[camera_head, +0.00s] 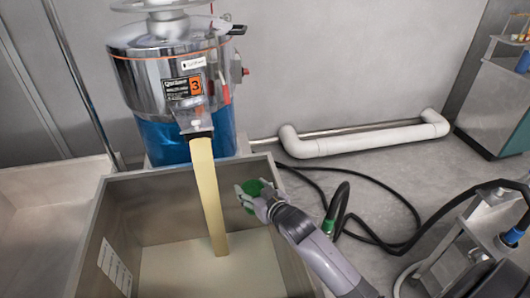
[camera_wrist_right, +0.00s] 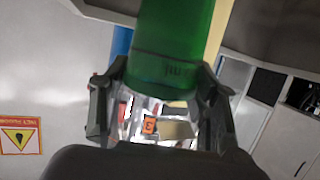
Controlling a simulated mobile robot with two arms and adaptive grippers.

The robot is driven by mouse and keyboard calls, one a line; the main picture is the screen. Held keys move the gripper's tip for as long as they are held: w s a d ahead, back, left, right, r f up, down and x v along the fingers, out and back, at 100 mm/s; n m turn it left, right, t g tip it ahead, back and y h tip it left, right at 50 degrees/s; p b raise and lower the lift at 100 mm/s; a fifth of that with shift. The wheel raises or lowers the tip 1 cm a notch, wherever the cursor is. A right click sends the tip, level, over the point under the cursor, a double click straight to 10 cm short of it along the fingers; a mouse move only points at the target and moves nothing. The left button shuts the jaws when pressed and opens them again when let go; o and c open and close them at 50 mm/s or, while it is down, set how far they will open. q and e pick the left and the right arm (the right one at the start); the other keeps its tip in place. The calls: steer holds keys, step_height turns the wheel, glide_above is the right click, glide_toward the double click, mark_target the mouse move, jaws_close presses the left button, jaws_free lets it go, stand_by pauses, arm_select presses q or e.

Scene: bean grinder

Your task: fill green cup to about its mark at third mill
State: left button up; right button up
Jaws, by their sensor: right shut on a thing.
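The third mill (camera_head: 172,75) is a shiny metal drum marked with an orange 3, above a blue lower part. A pale yellow stream (camera_head: 207,195) falls from its spout (camera_head: 197,125) into a grey bin (camera_head: 160,190). My right gripper (camera_head: 250,194) is shut on the green cup (camera_head: 256,186), over the right side of the bin and apart from the stream, to its right. In the right wrist view the green cup (camera_wrist_right: 172,45) sits between the fingers, with "ml" marking on it. How full it is cannot be seen. My left gripper is not in view.
The bin's walls stand close around the stream and the cup. A white pipe (camera_head: 365,140) and black hoses (camera_head: 385,205) lie on the floor to the right. Metal equipment (camera_head: 485,235) stands at the lower right. A yellow warning sign (camera_wrist_right: 19,136) shows in the wrist view.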

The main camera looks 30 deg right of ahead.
steer(key=w+d+r+m+h+b, duration=0.15)
steer(key=w+d+r, duration=0.25)
steer(key=w+d, duration=0.6)
steer(key=w+a+b, duration=0.2)
steer(key=a+b, duration=0.1)
steer(key=a, duration=0.8)
steer(key=shift+w+a+r+b, duration=0.2)
steer(key=shift+w+r+b, duration=0.15)
steer(key=shift+w, duration=0.05)
steer(key=w+a+b, duration=0.1)
steer(key=w+a, duration=0.1)
steer(key=a, duration=0.6)
steer(key=shift+w, duration=0.2)
stand_by(2.7)
steer(key=s+d+p, duration=0.2)
steer(key=d+p, duration=0.2)
steer(key=d, duration=0.4)
steer(key=shift+s, duration=0.2)
